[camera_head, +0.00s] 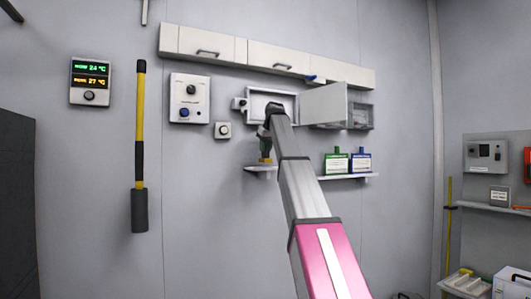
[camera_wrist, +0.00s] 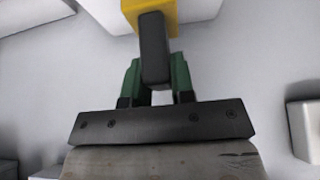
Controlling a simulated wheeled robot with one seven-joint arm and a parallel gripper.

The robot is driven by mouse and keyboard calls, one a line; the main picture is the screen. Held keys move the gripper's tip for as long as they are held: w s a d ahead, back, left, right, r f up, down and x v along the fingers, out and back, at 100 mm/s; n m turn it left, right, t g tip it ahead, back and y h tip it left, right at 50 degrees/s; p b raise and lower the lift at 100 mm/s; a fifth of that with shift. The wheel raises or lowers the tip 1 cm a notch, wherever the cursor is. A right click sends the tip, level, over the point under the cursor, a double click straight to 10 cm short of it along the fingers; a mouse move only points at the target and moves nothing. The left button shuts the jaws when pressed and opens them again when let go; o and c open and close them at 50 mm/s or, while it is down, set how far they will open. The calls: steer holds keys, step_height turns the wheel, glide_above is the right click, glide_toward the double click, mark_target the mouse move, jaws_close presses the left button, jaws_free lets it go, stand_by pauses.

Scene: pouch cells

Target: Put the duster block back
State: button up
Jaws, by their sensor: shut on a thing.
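My gripper (camera_wrist: 156,72) has green fingers and is closed on the black grip of the duster block (camera_wrist: 178,12), whose yellow part shows at the top of the wrist view. In the head view my gripper (camera_head: 265,146) points down beside the wall, under the end of my arm. A small yellow patch of the block shows just below it, right at a small white shelf (camera_head: 256,168). I cannot tell whether the block touches the shelf. The block's far side is hidden.
An open wall cabinet (camera_head: 323,104) with its door swung out is right of my gripper. A second shelf (camera_head: 350,176) holds a green bottle (camera_head: 336,162) and a blue one (camera_head: 361,161). Wall cupboards (camera_head: 290,59) run above. A yellow-and-black pole (camera_head: 140,130) hangs at left.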

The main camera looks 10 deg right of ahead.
step_height(320, 180, down, 2)
steer(key=o, duration=0.8)
steer(key=shift+o, duration=0.2)
steer(key=shift+r, duration=0.1)
steer(key=v, duration=1.2)
